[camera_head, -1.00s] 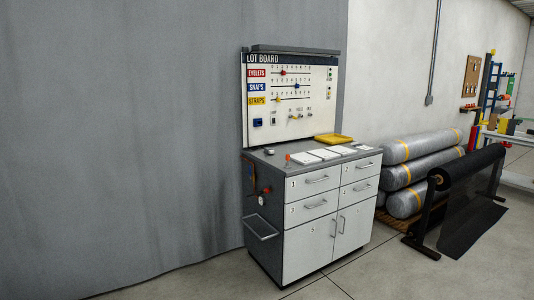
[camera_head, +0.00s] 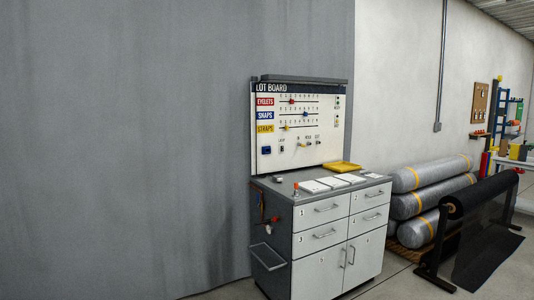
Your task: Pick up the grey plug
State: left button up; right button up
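A small grey object (camera_head: 277,179) lies on the left part of the cabinet top, below the lot board (camera_head: 298,125). It may be the grey plug, but it is too small to tell for sure. The grey-topped cabinet (camera_head: 320,263) with white drawers and doors stands ahead, right of the picture's middle. Neither of my grippers is in view.
White cards (camera_head: 332,182), a yellow tray (camera_head: 342,167) and a small orange-topped item (camera_head: 296,187) sit on the cabinet top. Wrapped rolls (camera_head: 430,175) and a black roll on a stand (camera_head: 475,192) are to the right. A grey curtain (camera_head: 120,140) hangs at the left.

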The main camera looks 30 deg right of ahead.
aim_at(276, 179)
jog(key=i+l, duration=0.25)
jog(key=i+l+u, duration=0.1)
jog(key=l, duration=0.35)
jog(key=i+l+u, duration=0.1)
jog(key=i+l, duration=0.45)
jog(key=l, duration=0.2)
